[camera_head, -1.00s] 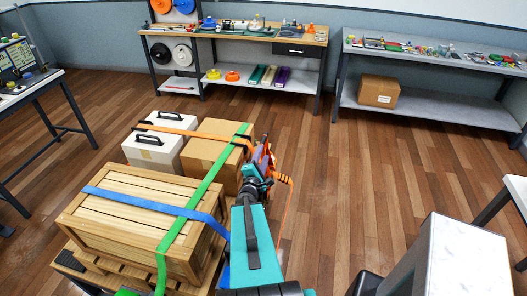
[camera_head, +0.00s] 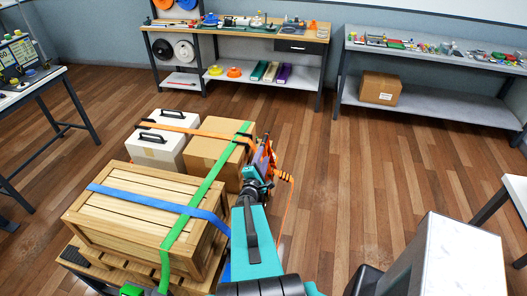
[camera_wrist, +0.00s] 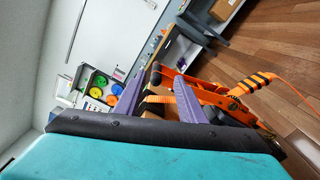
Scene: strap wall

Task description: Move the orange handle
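The orange handle (camera_wrist: 211,92) belongs to an orange ratchet buckle on the orange strap (camera_head: 180,128). In the wrist view the buckle sits to the right of my fingers, with black-banded webbing running off it. The strap crosses the white cases (camera_head: 157,148) and a cardboard box (camera_head: 208,150). My gripper (camera_wrist: 156,88) has two purple fingers standing apart, with a brown box edge and a piece of orange strap visible between them. The right finger overlaps the buckle in the picture; I cannot tell whether they touch. In the head view my gripper (camera_head: 263,160) is beside the cardboard box's right side, partly hiding the buckle.
A wooden crate (camera_head: 140,215) under a blue strap (camera_head: 150,198) stands nearest, on a pallet. A green strap (camera_head: 203,190) runs lengthwise over the load.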

